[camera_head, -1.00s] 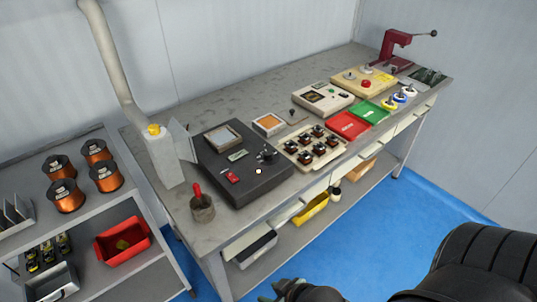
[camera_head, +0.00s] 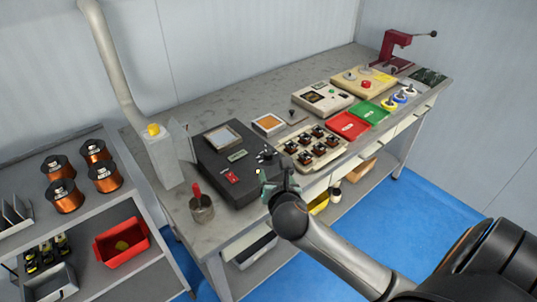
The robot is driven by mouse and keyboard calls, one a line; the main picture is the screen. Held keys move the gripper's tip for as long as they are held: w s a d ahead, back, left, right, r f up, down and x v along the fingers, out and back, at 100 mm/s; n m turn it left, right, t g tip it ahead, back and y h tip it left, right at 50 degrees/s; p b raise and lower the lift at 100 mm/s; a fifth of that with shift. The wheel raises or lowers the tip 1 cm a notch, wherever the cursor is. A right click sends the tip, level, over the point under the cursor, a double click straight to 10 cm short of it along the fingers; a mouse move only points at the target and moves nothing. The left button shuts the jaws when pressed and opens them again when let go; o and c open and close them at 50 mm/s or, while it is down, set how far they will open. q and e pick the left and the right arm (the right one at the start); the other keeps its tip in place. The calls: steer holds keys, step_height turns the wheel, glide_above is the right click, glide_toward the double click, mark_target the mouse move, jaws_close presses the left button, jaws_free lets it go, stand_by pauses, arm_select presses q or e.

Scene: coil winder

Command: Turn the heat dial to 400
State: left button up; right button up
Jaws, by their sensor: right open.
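The heat unit is a dark grey box (camera_head: 215,168) on the left part of the bench, with a square plate, a small display (camera_head: 237,156) and a red switch (camera_head: 231,176) on top. A small dark dial (camera_head: 265,154) with light marks sits near its right corner. The dial's setting is too small to read. My right gripper (camera_head: 266,184) is open and empty at the box's front right edge, just in front of the dial. The gripper and wrist hide part of that edge. My left gripper is not in view.
A tray of small coils (camera_head: 325,161) stands close to the right of my gripper. A pot with a red-handled tool (camera_head: 202,208) stands at the box's front left. A grey fume column (camera_head: 160,160) stands behind it. Red (camera_head: 349,125) and green mats lie farther right.

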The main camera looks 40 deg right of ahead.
mark_target(268, 153)
steer(key=shift+n+t, duration=0.3)
steer(key=shift+n, duration=0.5)
steer(key=x, duration=0.4)
steer(key=b+x, duration=0.1)
steer(key=x, duration=0.3)
steer(key=r+x, duration=0.1)
steer(key=x, duration=0.4)
steer(key=shift+w+d+r+b, duration=0.1)
steer(key=shift+w+d+b, duration=0.1)
steer(key=shift+w+b, duration=0.15)
steer(key=shift+s, duration=0.1)
jaws_close()
